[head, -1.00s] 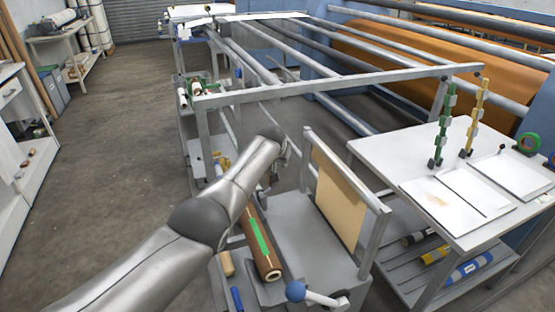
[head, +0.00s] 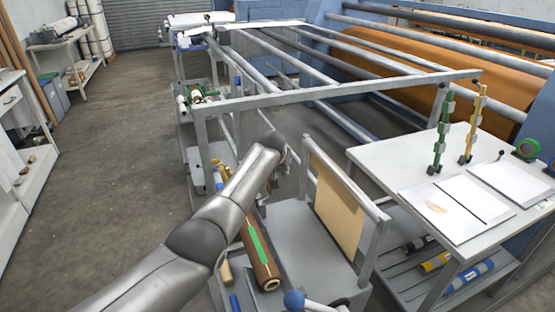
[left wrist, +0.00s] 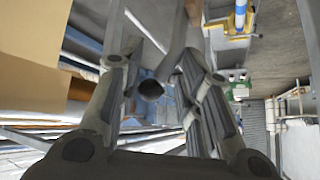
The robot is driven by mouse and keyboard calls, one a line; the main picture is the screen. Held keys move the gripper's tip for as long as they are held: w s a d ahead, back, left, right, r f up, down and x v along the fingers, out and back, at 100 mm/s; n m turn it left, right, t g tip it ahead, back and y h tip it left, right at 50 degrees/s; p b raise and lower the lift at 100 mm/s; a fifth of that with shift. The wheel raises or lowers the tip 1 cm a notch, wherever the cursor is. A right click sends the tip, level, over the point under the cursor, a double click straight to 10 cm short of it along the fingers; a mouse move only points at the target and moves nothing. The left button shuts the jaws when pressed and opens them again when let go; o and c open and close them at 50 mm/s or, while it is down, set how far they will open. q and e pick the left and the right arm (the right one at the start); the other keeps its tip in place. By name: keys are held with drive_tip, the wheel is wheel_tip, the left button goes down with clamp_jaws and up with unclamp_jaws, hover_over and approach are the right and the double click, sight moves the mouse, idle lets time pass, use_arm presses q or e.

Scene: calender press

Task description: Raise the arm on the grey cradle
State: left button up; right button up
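My left gripper (head: 278,158) is at the far end of my arm, left of the near upright frame, and its fingers are mostly hidden in the head view. In the left wrist view the gripper (left wrist: 160,55) has its fingers apart, with a dark grey tube (left wrist: 151,90) showing between or beyond them; contact cannot be told. A grey stand (head: 290,220) has a brown roll (head: 262,262) with a green strip along its left side. A lever with a blue knob (head: 294,300) is at its near end. Which part is the cradle's arm is unclear. My right gripper is not in view.
A white-topped table (head: 385,160) with white sheets, green and yellow posts and a green tape ring stands right. A long grey frame (head: 340,92) with bars reaches back beside the orange machine roll (head: 400,68). Open floor (head: 110,130) lies left.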

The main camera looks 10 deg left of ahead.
use_arm(q)
drive_tip(key=v, duration=1)
drive_tip(key=shift+s+d, duration=0.15)
drive_tip(key=shift+d, duration=0.2)
drive_tip(key=shift+r, duration=0.1)
